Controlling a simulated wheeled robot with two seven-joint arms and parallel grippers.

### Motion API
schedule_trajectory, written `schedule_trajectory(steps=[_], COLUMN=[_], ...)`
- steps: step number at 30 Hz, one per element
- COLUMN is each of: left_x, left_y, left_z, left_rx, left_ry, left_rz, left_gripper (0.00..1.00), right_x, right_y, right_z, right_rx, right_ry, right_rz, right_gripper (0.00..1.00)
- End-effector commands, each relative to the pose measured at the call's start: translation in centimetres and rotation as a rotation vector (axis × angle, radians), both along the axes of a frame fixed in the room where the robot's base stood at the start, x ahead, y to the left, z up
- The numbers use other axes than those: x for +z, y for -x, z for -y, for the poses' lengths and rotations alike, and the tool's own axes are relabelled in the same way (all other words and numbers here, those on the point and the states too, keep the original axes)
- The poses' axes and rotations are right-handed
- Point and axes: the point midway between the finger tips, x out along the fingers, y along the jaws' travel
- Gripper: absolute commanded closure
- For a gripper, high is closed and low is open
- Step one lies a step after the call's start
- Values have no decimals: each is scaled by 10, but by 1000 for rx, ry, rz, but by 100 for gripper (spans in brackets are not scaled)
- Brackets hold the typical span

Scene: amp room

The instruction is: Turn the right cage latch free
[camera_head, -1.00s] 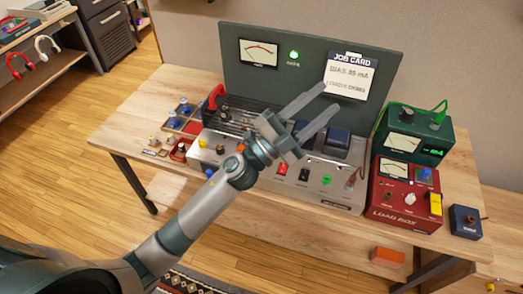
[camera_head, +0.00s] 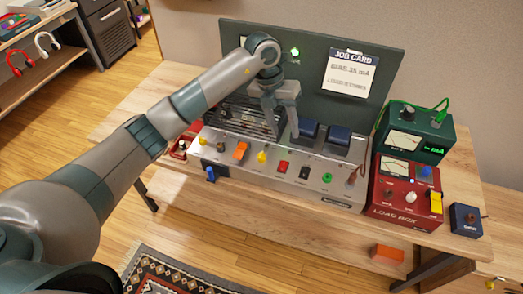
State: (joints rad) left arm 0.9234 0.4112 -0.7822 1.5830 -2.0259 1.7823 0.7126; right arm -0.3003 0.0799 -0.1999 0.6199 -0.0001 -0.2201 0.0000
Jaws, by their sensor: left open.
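The amp chassis (camera_head: 335,187) stands on the wooden bench with a dark barred cage (camera_head: 238,118) over its left rear part. My left gripper (camera_head: 282,132) is open and points down at the right end of the cage. Its fingers stand close over that end; I cannot tell whether they touch anything. The right cage latch cannot be made out and may be hidden by the fingers. My right gripper is not in view.
Two dark blue transformers (camera_head: 338,134) stand just right of my gripper. A green panel with a job card (camera_head: 350,72) rises behind. A red load box (camera_head: 405,195) and a green meter box (camera_head: 415,135) stand to the right. Knobs and switches line the chassis front.

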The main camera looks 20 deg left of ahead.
Motion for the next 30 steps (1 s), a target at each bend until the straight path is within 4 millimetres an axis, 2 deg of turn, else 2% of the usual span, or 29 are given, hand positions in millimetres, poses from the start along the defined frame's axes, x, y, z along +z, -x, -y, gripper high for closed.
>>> schedule_trajectory(steps=[1, 3, 7, 11, 22, 30], left_x=[6, 12, 21, 23, 20, -2], left_y=[-7, -11, -15, -16, -15, -14], left_z=[-21, -43, -66, -72, -71, -70], left_rx=[26, 58, 95, 104, 102, 103], left_ry=[-78, -164, -254, -274, -270, -270], left_rz=[-2, -10, -19, -22, -23, -26], left_gripper=[58, 58, 58, 58, 58, 58], right_x=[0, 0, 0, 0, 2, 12], right_y=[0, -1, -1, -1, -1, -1], right_z=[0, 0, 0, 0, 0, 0], right_rx=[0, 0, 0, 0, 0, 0], right_ry=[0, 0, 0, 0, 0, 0], right_rz=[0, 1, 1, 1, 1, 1], right_gripper=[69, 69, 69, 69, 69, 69])
